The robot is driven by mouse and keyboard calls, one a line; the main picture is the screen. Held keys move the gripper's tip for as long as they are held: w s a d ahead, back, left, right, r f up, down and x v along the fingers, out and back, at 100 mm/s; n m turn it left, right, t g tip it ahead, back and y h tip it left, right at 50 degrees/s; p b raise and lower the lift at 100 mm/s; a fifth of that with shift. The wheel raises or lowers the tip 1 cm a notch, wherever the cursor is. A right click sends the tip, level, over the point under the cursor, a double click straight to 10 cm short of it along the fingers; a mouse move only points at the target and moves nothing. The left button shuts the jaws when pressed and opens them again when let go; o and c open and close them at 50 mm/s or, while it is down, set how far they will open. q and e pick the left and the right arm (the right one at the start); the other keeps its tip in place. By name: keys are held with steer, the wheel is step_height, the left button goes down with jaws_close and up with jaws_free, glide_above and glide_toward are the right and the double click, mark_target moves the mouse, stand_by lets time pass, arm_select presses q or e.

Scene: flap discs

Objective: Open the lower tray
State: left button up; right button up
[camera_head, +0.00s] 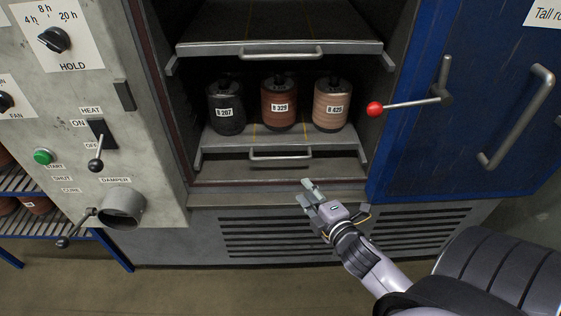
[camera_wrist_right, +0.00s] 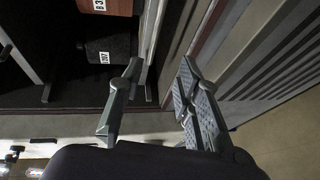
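The lower tray (camera_head: 215,142) sits inside the open oven, with a bar handle (camera_head: 280,155) on its front edge. It carries three disc stacks: black (camera_head: 226,108), reddish-brown (camera_head: 279,103) and pale tan (camera_head: 333,105). My right gripper (camera_head: 309,191) is below and in front of the handle, slightly to its right, apart from it. In the right wrist view its two fingers (camera_wrist_right: 158,92) are spread with nothing between them. That view also shows the black stack (camera_wrist_right: 106,58). My left gripper is not in view.
An upper tray (camera_head: 280,48) with its own handle is above. The blue door (camera_head: 460,130) stands open at right, with a red-knobbed lever (camera_head: 375,108) reaching toward the opening. A control panel (camera_head: 90,110) is at left. Vent slats (camera_head: 275,235) are below the opening.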

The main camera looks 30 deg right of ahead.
mark_target(281, 157)
steer(key=x, duration=1.7)
steer(key=shift+w+r, duration=0.25)
steer(key=shift+r, duration=0.1)
steer(key=shift+c, duration=0.2)
jaws_close()
